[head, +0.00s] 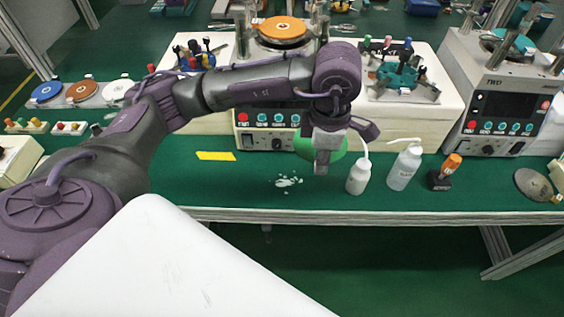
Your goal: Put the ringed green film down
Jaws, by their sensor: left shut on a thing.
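My left arm reaches across the picture from the left. My left gripper (322,168) points down over the green bench, in front of the middle lapping machine. It is shut on the ringed green film (302,147), a round green piece partly hidden behind the gripper. The film shows to both sides of the gripper, at the height of the machine's lower front in the picture. I cannot tell how far it is above the bench top. My right gripper is not in view.
Two white squeeze bottles (358,178) (404,168) stand close right of the gripper. An orange-capped item (447,172) stands beyond them. A yellow strip (216,156) and white spill (288,182) lie on the bench (225,187). The middle machine (250,142) stands behind. The bench front left of the bottles is mostly clear.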

